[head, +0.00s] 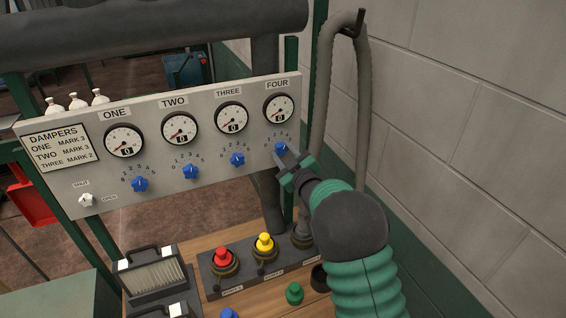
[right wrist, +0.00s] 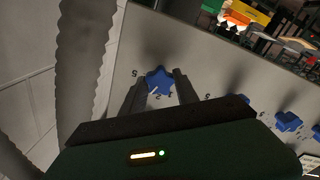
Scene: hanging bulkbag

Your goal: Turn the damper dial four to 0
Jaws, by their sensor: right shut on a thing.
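The blue star-shaped damper dial four (head: 281,147) is on the grey panel (head: 225,160), under the gauge marked FOUR (head: 279,108). My right gripper (head: 285,158) is at this dial, partly covering it and its scale from below. In the right wrist view the dial (right wrist: 159,79) sits between the two fingers of my right gripper (right wrist: 158,90), which is shut on it. Numbers of its scale show around it, but I cannot tell for sure which one its pointer meets. The window of gauge four appears to read 0. My left gripper is not in view.
Blue dials one (head: 139,184), two (head: 190,171) and three (head: 237,159) sit left of dial four. A grey hose (head: 364,100) hangs right of the panel by the block wall (head: 470,90). Red (head: 223,257) and yellow (head: 264,244) capped fittings stand below.

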